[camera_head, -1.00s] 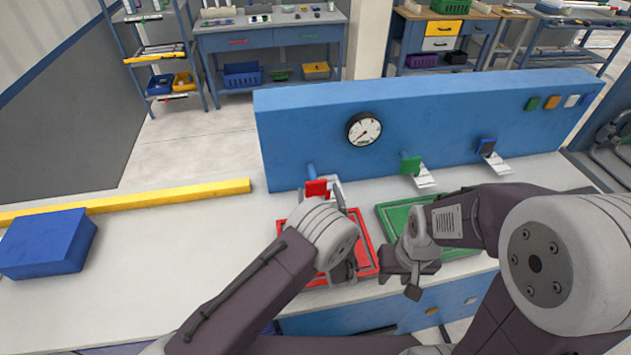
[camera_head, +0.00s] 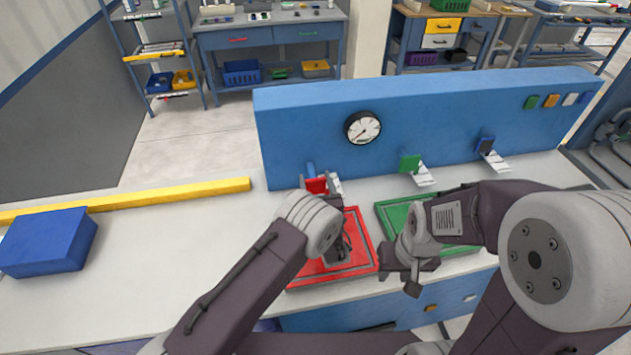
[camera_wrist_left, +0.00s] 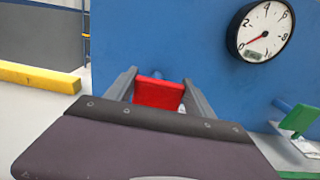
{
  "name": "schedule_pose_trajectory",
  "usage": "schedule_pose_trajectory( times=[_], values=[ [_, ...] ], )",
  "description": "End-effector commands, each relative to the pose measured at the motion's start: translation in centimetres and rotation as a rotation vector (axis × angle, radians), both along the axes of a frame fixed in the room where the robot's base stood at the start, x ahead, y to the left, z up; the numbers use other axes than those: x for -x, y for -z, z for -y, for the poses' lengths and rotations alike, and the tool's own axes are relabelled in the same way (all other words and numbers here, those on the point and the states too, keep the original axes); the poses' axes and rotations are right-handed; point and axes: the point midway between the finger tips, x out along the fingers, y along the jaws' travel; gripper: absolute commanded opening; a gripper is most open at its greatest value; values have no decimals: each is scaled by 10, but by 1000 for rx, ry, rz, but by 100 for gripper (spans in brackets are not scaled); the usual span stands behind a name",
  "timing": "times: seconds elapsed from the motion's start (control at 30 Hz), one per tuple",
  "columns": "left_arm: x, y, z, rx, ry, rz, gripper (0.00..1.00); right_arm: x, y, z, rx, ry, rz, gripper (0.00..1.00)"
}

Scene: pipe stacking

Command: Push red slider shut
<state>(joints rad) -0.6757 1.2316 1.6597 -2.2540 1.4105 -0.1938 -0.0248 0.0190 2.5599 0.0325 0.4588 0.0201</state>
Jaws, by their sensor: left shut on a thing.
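The red slider (camera_head: 317,185) is a small red plate on a blue rod at the base of the blue wall panel. It also shows in the left wrist view (camera_wrist_left: 158,93), between the two grey fingers. My left gripper (camera_head: 328,182) reaches it from the front, and its fingers close on the plate's sides. My right gripper (camera_head: 412,288) hangs near the front edge of the green tray (camera_head: 388,212), away from the red slider; I cannot make out its jaw opening. The red tray (camera_head: 362,240) lies under my left wrist.
A dial gauge (camera_head: 363,128) is on the blue wall panel (camera_head: 300,130). A blue block (camera_head: 48,243) and a yellow bar (camera_head: 170,196) lie on the left. The counter between them is clear.

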Motion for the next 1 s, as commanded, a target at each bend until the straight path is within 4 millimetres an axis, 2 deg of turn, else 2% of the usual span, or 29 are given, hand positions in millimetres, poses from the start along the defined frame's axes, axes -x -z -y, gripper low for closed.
schedule_pose_trajectory(
  times=[0.1,0.23,0.57,0.6,0.63,0.67,1.0],
  values=[
    [-18,6,-4,6,-4,2,0,0,18,0,0,0,0,36],
    [-36,4,-7,5,-2,3,0,0,27,0,0,0,0,36],
    [-40,0,-8,1,1,-1,0,0,26,0,0,0,0,36],
    [-40,0,-8,1,1,-1,70,0,26,0,0,0,0,36],
    [-40,0,-8,1,1,-1,78,0,26,0,0,0,0,36],
    [-40,0,-8,1,1,-1,84,0,26,0,0,0,0,36],
    [-36,0,-6,1,2,-1,84,0,27,0,0,0,0,36]
  ],
)
